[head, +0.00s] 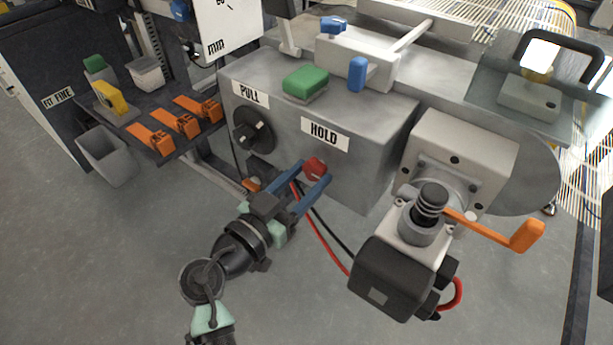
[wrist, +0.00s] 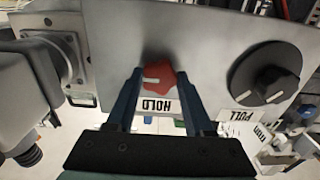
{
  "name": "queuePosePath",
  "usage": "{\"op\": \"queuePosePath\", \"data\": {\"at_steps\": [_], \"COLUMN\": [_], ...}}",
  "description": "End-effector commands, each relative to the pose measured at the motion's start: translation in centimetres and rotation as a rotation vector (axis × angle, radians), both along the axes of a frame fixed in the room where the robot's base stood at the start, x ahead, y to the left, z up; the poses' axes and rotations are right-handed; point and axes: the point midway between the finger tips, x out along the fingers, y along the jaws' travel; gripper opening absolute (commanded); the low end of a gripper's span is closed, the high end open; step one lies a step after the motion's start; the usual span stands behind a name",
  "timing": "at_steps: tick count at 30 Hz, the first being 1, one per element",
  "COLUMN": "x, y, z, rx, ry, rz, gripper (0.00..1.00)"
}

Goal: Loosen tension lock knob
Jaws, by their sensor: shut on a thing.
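The red lobed knob (head: 315,167) sits on the front of the grey metal box (head: 384,142), below the HOLD label (head: 325,134). It also shows in the wrist view (wrist: 158,78), with a pale pointer mark on its face. My gripper (head: 312,172) has its two blue fingers on either side of the red knob, shut on it. In the wrist view the fingers (wrist: 160,88) flank the knob, and the knob stays on the box. The exact contact points are partly hidden.
A black dial (head: 252,131) sits left of the knob under the PULL label (head: 250,94). A motor with an orange crank (head: 490,232) juts out at the right. Red and black cables (head: 328,240) hang below the knob. A shelf with orange clamps (head: 175,122) is at the left.

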Motion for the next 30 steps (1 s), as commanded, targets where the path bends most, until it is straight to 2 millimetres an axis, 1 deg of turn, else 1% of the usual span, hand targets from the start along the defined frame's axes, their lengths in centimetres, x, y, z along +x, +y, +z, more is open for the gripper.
{"op": "queuePosePath", "data": {"at_steps": [5, 11, 17, 30], "x": [-0.03, -0.04, -0.07, -0.12], "y": [0.01, -0.02, -0.05, -0.12], "z": [-0.02, 0.01, 0.06, 0.21], "rx": [-0.018, -0.086, -0.211, -0.550], "ry": [0.013, 0.064, 0.155, 0.402], "rz": [0.000, -0.001, -0.001, -0.001], "gripper": [0.00, 0.00, 0.00, 0.00]}}
